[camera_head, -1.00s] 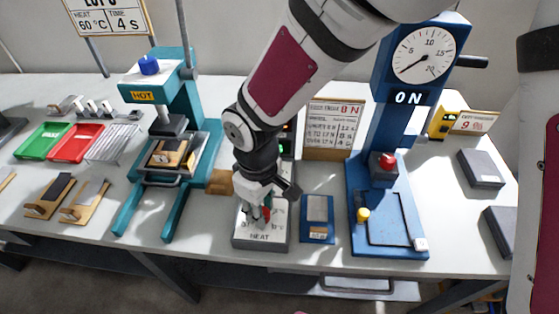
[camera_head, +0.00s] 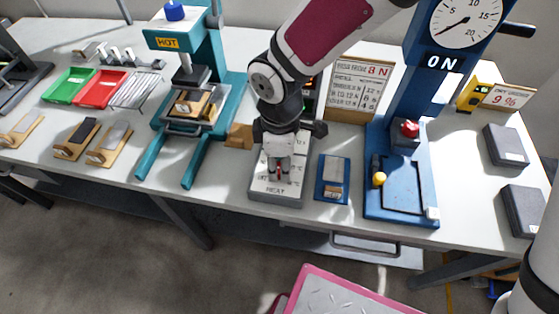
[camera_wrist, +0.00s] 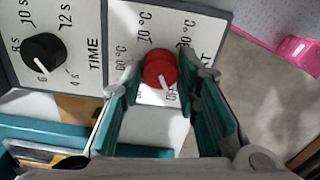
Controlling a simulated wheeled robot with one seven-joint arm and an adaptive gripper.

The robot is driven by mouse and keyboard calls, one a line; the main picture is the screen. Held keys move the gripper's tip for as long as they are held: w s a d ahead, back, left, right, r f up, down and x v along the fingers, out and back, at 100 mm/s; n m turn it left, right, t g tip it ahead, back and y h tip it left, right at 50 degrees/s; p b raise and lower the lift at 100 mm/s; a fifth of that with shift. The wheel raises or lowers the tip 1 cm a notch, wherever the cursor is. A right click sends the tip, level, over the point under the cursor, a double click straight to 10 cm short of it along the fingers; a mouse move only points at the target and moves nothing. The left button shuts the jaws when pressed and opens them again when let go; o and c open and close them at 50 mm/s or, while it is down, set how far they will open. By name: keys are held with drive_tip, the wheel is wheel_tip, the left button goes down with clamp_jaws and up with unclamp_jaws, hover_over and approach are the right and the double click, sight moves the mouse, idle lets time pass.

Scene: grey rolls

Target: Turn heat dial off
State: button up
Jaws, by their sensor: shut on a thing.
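The red heat dial (camera_wrist: 160,68) sits on a white panel with temperature marks of 60 °C, 70 °C and a higher one. In the wrist view its white pointer line points down and slightly right, toward a mark partly hidden by the dial and fingers. My gripper (camera_wrist: 163,78) is shut on the dial, with one fingertip on each side. In the head view my gripper (camera_head: 280,176) is over the HEAT end of the control box (camera_head: 268,191), hiding most of the dial.
A black time dial (camera_wrist: 44,51) is beside the heat dial. The teal HOT press (camera_head: 218,112) stands left of the box. A blue tray (camera_head: 331,192) and the blue press with a gauge (camera_head: 395,205) are close on the right. The table's front edge is near.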

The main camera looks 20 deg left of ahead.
sight(279, 168)
idle(0.4)
drive_tip(key=o, duration=1.2)
drive_tip(key=shift+r, duration=0.1)
wheel_tip(279, 168, up, 12)
drive_tip(key=shift+f, duration=0.1)
